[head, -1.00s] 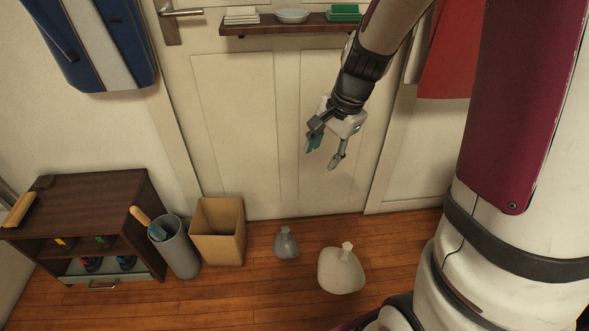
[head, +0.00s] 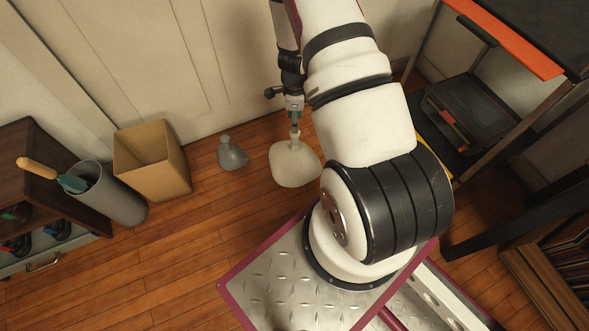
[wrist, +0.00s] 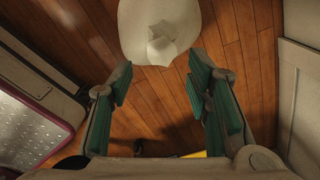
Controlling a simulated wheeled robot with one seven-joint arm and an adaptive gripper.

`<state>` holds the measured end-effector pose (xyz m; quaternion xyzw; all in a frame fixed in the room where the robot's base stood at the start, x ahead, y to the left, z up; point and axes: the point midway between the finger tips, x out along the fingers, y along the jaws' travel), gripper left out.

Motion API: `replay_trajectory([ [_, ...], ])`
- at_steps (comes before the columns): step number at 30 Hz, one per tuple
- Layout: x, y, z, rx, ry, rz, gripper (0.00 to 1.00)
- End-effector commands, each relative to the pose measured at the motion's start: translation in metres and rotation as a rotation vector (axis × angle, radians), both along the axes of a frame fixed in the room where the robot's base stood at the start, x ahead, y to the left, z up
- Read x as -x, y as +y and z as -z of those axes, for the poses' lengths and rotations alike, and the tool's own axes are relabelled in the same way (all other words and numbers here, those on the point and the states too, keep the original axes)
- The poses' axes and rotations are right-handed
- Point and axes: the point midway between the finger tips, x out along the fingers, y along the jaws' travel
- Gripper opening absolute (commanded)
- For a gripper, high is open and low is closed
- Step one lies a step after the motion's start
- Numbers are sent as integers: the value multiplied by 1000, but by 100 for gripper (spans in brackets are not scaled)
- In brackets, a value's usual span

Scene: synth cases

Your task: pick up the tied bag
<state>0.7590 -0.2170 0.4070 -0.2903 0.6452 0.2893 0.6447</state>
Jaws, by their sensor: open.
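A pale beige tied bag (head: 293,169) sits on the wooden floor, its knotted neck pointing up. A smaller grey tied bag (head: 231,156) stands to its left, apart from it. My gripper (head: 295,127) points down just over the neck of the beige bag in the head view. In the wrist view my gripper (wrist: 161,72) is open and empty, its teal-padded fingers spread apart. There the beige bag (wrist: 185,17) is at the top centre, its knot just beyond the fingertips, not between the pads. Whether a finger touches it I cannot tell.
A cardboard box (head: 153,166), a grey bin (head: 107,196) with a wooden-handled tool and a dark cabinet (head: 45,155) stand left. A door (head: 150,60) is behind. A shelf unit with an orange edge (head: 505,38) is at right. The floor near the grey bag is free.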

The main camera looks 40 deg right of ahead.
Motion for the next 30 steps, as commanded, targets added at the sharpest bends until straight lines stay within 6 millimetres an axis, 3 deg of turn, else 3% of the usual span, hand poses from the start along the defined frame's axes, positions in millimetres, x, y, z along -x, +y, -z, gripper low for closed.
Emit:
replay_trajectory([
  [9,1,0,60,-1,1,-2,45],
  [20,0,0,81,-2,1,-4,45],
  [30,0,-2,124,-1,0,-3,45],
])
